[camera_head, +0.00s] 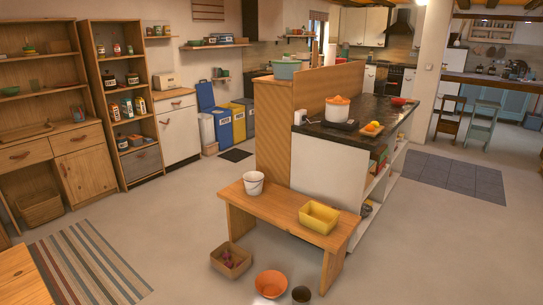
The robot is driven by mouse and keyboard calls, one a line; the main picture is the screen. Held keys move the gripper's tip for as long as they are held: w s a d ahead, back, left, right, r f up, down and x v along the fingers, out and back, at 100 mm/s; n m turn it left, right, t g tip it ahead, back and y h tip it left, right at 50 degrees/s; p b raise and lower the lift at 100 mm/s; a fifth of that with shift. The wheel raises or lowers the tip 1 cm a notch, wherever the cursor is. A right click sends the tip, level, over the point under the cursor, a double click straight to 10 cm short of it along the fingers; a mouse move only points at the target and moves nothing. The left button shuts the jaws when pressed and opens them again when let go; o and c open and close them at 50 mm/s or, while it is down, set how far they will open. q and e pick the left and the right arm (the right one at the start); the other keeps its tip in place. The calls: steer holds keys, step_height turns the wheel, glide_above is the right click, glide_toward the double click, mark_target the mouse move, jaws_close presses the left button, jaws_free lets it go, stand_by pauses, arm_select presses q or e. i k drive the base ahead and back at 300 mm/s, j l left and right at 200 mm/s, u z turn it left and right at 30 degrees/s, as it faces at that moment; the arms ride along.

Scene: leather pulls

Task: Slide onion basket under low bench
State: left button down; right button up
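The low wooden bench (270,211) stands in the middle foreground, against the end of the kitchen island. The onion basket (243,267) is a small tan open box with a few reddish-purple pieces in it, likely the onions. It sits on the floor in front of the bench, near its left leg, and looks outside the bench's footprint. Neither of my grippers shows in the head view.
An orange bowl (271,284) and a small dark pot (301,294) stand on the floor before the bench. A white bucket (254,183) and yellow tub (319,217) are on the bench. A striped rug (88,265) lies left; floor between is clear.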

mark_target(233, 274)
steer(key=i+u, duration=0.25)
steer(key=i, duration=0.35)
steer(key=i+u, duration=0.2)
steer(key=i, duration=0.4)
steer(key=i+l+u, duration=0.25)
steer(key=i, duration=0.3)
steer(key=j, duration=0.1)
